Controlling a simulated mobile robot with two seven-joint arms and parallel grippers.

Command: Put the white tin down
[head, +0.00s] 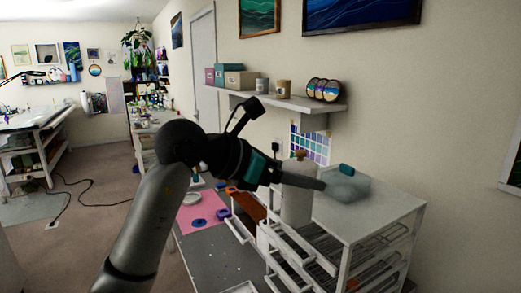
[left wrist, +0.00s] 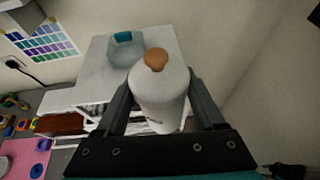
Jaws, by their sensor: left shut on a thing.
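The white tin (head: 296,208), a tall cylinder with a brown knob on top, is upright between the fingers of my left gripper (head: 308,183). In the left wrist view the fingers close on both sides of the tin (left wrist: 160,98). In the head view the tin overlaps the left side of the white drawer unit (head: 385,215). The tin's foot is hard to make out, and I cannot tell whether it touches anything. My right gripper is not in view.
A clear container with a teal cap (head: 347,188) stands on the drawer unit's top; bare room lies in front of it. Several drawers stand open. A pink mat (head: 205,212) with small items lies on the grey bench. A wall shelf (head: 300,102) holds boxes and jars above.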

